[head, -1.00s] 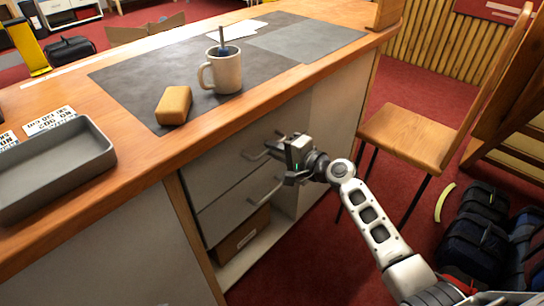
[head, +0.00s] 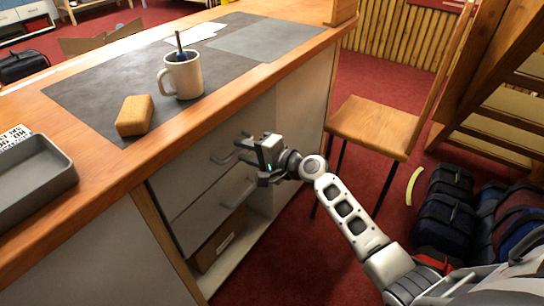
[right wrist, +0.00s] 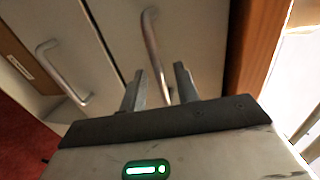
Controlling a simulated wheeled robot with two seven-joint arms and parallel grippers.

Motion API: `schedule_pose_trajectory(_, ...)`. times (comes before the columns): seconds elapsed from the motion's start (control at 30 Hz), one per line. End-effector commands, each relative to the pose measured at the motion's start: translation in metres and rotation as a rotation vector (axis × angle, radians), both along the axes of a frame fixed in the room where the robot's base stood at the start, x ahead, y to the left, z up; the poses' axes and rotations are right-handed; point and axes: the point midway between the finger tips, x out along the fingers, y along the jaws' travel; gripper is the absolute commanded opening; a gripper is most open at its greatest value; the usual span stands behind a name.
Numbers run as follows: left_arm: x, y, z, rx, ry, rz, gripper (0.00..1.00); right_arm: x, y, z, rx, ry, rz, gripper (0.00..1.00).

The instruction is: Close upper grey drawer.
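The upper grey drawer (head: 192,165) is in the bench front, just under the wooden top. Its bar handle (head: 225,158) faces out; I cannot tell clearly how far the drawer stands out. My right gripper (head: 254,160) is in front of the drawer, close to the handle's right end. In the right wrist view the two fingers (right wrist: 160,72) are apart, and the upper drawer's handle (right wrist: 150,38) runs down toward the gap between them. I see no grip on it. My left gripper is not in view.
The lower drawer (head: 200,215) has its own handle (head: 238,194). A cardboard box (head: 222,240) is in the open space below. A mug (head: 182,76), sponge-like block (head: 134,116) and grey tray (head: 62,160) stand on the bench. A chair (head: 372,125) is at the right.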

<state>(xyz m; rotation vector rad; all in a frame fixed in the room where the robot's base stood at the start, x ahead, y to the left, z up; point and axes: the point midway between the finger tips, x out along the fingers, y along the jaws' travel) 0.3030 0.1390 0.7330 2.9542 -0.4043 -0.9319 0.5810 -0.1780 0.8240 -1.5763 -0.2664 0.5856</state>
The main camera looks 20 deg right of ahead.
Motion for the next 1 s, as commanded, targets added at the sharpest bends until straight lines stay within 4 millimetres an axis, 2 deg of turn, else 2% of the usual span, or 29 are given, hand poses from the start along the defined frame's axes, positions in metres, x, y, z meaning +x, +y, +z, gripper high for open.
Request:
schedule_pose_trajectory(0.3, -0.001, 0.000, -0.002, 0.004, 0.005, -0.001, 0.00, -0.064, -0.038, 0.014, -0.005, 0.001, 0.001, 0.31)
schedule_pose_trajectory(0.5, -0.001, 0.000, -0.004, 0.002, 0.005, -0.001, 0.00, -0.099, -0.059, 0.023, -0.003, 0.002, 0.001, 0.31)
schedule_pose_trajectory(0.7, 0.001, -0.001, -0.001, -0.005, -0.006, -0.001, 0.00, -0.117, -0.070, 0.029, -0.001, 0.000, 0.001, 0.31)
schedule_pose_trajectory(1.0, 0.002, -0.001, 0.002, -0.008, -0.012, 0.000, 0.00, -0.121, -0.072, 0.031, 0.000, -0.002, 0.001, 0.31)
